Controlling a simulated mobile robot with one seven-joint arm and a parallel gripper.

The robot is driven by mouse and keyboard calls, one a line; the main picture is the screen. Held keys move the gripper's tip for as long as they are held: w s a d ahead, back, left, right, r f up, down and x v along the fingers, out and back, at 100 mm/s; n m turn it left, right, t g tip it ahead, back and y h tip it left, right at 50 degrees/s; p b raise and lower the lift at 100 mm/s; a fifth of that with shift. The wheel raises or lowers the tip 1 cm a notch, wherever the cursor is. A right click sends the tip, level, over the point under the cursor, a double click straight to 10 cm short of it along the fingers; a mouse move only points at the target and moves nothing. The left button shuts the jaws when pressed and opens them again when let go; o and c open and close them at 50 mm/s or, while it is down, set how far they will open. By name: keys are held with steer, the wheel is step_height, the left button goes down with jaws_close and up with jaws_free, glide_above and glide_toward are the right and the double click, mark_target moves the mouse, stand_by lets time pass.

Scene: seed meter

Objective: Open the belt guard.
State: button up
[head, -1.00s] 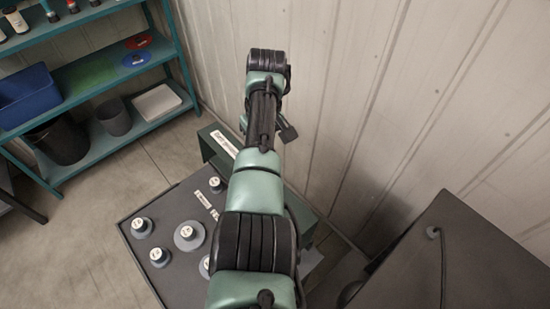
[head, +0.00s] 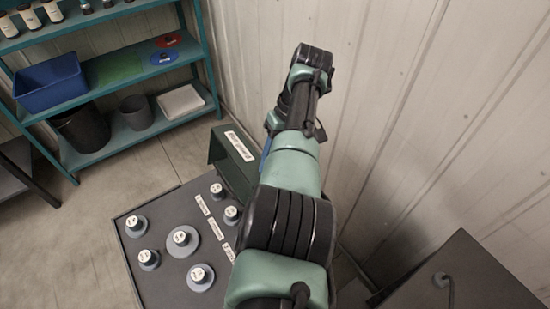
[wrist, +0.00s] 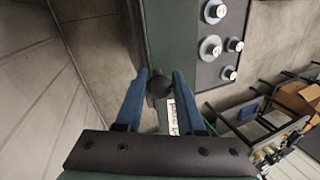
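The belt guard appears to be the dark green, labelled box (head: 226,160) at the back of the grey table in the head view, partly hidden by my arm. In the wrist view a green panel (wrist: 165,30) runs up the middle, with a dark round knob (wrist: 160,84) in front of it. My gripper (wrist: 160,76) has one blue finger on each side of this knob. The fingertips look very close to it; I cannot tell whether they press on it. In the head view my fingers are almost wholly hidden by my arm.
Several round knobs (head: 182,240) stand on the grey table (head: 160,284). A pale wall (head: 400,100) rises close to the right of my arm. A dark cabinet (head: 470,275) is at the lower right. Teal shelves (head: 150,76) stand at the back left, with open floor before them.

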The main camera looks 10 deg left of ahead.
steer(key=o, duration=0.4)
steer(key=shift+f, duration=0.1)
steer(key=shift+c, duration=0.2)
steer(key=b+v, duration=0.2)
steer(key=v, duration=0.5)
steer(key=shift+r+b, duration=0.3)
steer(key=shift+b, duration=0.1)
steer(key=shift+w, duration=0.1)
